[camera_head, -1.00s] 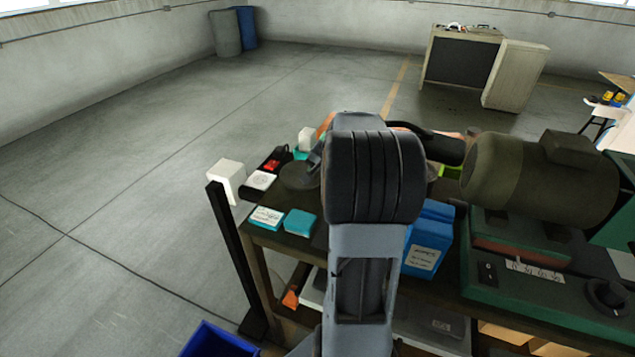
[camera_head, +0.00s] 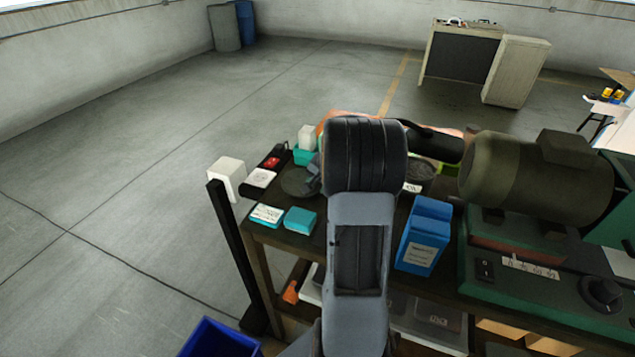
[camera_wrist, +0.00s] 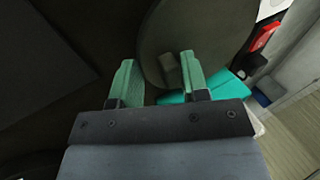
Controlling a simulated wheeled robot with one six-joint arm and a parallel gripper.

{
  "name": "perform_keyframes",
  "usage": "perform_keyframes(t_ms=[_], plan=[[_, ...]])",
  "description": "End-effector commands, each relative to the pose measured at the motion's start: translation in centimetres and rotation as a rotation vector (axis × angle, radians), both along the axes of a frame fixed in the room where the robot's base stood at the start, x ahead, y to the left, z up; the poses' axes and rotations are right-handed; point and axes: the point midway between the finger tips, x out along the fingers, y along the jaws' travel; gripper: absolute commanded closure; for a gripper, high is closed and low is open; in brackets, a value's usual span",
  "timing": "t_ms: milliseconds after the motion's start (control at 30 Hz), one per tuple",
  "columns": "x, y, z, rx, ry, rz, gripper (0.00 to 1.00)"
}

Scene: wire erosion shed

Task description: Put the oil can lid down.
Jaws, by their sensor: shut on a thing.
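The oil can lid (camera_wrist: 190,35) is a dark grey-green round disc with a small knob, seen in the wrist view at the upper middle. My gripper (camera_wrist: 160,80) has its green fingers shut on the lid, with the knob between them close to the right finger. In the head view the lid (camera_head: 296,182) shows at the left part of the bench top, just left of my wrist. My arm hides its right side and most of the gripper. I cannot tell whether the lid touches the bench.
Teal boxes (camera_head: 300,220) lie in front of the lid, and a white-topped box (camera_head: 260,178) lies left of it. A blue carton (camera_head: 424,240) stands right of my arm. A dark round container (camera_head: 421,170) and a large green motor machine (camera_head: 510,175) stand farther right.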

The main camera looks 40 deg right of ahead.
Motion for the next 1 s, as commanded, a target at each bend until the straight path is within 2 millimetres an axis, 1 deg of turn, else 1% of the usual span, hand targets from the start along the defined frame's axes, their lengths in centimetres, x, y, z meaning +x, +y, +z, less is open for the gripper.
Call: perform_keyframes(t_ms=[367, 500, 533, 700, 800, 1000], plan=[[0.0, 0.0, -1.2, -0.001, 0.000, 0.000, 0.97], [0.0, 0.0, -1.2, 0.000, 0.000, 0.000, 0.97], [0.0, 0.0, -1.2, 0.000, 0.001, 0.000, 0.57], [-0.1, 0.0, -1.3, 0.002, 0.003, 0.001, 0.40], [-0.2, 0.0, -1.4, 0.002, 0.005, -0.001, 0.32], [-0.4, -0.2, -1.6, 0.004, 0.011, -0.003, 0.32]])
